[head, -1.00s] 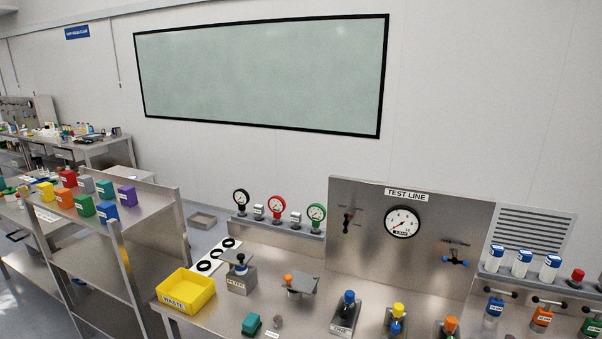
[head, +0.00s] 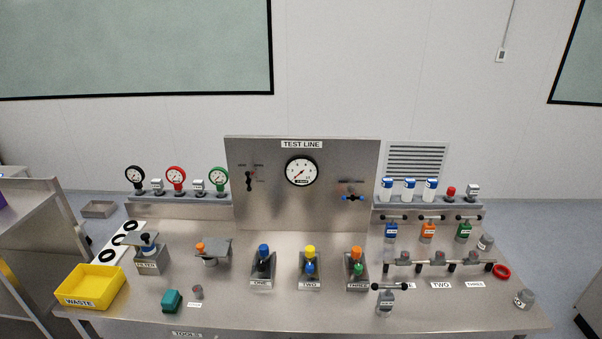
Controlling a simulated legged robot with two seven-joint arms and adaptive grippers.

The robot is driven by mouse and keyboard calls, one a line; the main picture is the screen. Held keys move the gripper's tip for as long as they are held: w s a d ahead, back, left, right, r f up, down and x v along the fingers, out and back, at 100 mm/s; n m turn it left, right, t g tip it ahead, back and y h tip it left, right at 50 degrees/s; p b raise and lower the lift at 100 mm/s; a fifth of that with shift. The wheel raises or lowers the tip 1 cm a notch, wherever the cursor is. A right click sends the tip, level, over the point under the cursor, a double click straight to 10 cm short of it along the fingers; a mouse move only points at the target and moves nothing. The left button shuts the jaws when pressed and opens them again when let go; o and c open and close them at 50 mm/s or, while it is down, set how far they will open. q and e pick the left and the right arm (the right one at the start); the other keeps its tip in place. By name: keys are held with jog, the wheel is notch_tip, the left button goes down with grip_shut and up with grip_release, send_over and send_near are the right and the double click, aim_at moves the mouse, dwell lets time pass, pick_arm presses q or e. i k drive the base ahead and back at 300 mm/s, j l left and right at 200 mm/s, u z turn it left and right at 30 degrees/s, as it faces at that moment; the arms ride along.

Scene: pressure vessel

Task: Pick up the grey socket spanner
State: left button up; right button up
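The grey socket spanner (head: 386,299) stands upright near the front edge of the steel bench, right of the middle. It has a grey labelled body and a dark T-bar handle across its top. Blue (head: 391,230), orange (head: 428,230) and green (head: 464,231) T-handled spanners stand in a row behind it to the right. Neither of my grippers is in view.
A yellow waste bin (head: 92,287) sits at the bench's left end. Stations ONE, TWO and THREE (head: 357,268) stand left of the grey spanner. A low rack (head: 441,266) is behind it to the right, with a red ring (head: 501,271) beyond. The test panel (head: 340,215) rises behind.

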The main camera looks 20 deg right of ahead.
aim_at(385, 304)
jog(key=z, duration=1.9)
jog(key=j+z, duration=0.35)
jog(key=k+j+z, duration=0.2)
jog(key=j+z, duration=0.2)
jog(key=k+j+z, duration=0.2)
jog(key=j+z, duration=0.15)
jog(key=j, duration=0.15)
